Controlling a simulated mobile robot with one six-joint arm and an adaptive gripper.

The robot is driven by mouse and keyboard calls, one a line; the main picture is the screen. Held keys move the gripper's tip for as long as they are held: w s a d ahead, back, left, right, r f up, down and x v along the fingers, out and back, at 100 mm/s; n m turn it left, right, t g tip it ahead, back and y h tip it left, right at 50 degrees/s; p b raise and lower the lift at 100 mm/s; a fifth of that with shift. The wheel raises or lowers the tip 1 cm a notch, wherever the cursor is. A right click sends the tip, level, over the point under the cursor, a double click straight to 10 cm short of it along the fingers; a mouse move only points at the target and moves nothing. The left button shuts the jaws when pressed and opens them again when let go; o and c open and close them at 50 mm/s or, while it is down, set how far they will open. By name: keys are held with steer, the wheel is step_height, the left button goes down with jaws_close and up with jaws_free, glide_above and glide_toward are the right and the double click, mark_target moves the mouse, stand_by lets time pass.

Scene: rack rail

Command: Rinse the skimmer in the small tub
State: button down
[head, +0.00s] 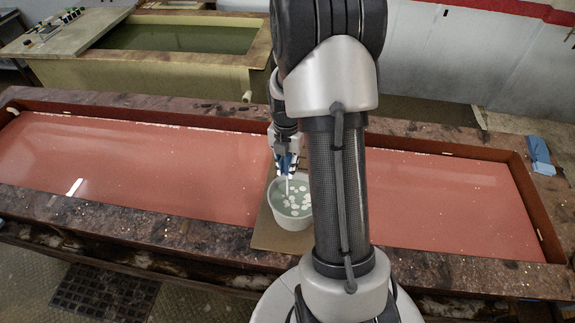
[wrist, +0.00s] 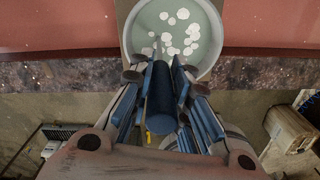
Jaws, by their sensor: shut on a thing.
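The small tub (head: 291,222) is white and round, holds pale green water with several white round pieces, and stands on a flat board. It also shows at the top of the wrist view (wrist: 128,45). My gripper (head: 287,163) is over the tub, pointing down. In the wrist view my gripper (wrist: 160,85) is shut on the blue handle of the skimmer (wrist: 160,105). A thin pale shaft runs from the handle toward the water. The skimmer's head cannot be made out. My arm hides part of the view right of the tub.
The board (head: 268,233) lies across a long stone-edged vat (head: 130,165) of reddish liquid. A blue cloth-like item (head: 540,152) lies on the right rim. A second tank (head: 180,38) with greenish liquid stands behind. A wooden box (wrist: 288,130) shows at the wrist view's right.

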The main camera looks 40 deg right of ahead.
steer(key=shift+f+b, duration=0.75)
steer(key=shift+f, duration=0.2)
steer(key=shift+r, duration=0.45)
stand_by(0.9)
steer(key=shift+r+p, duration=3.2)
steer(key=shift+r, duration=1)
steer(key=s+a+b, duration=1.2)
steer(key=s+a, duration=0.5)
steer(key=a, duration=0.3)
steer(key=shift+s+a, duration=0.3)
steer(key=shift+s, duration=0.1)
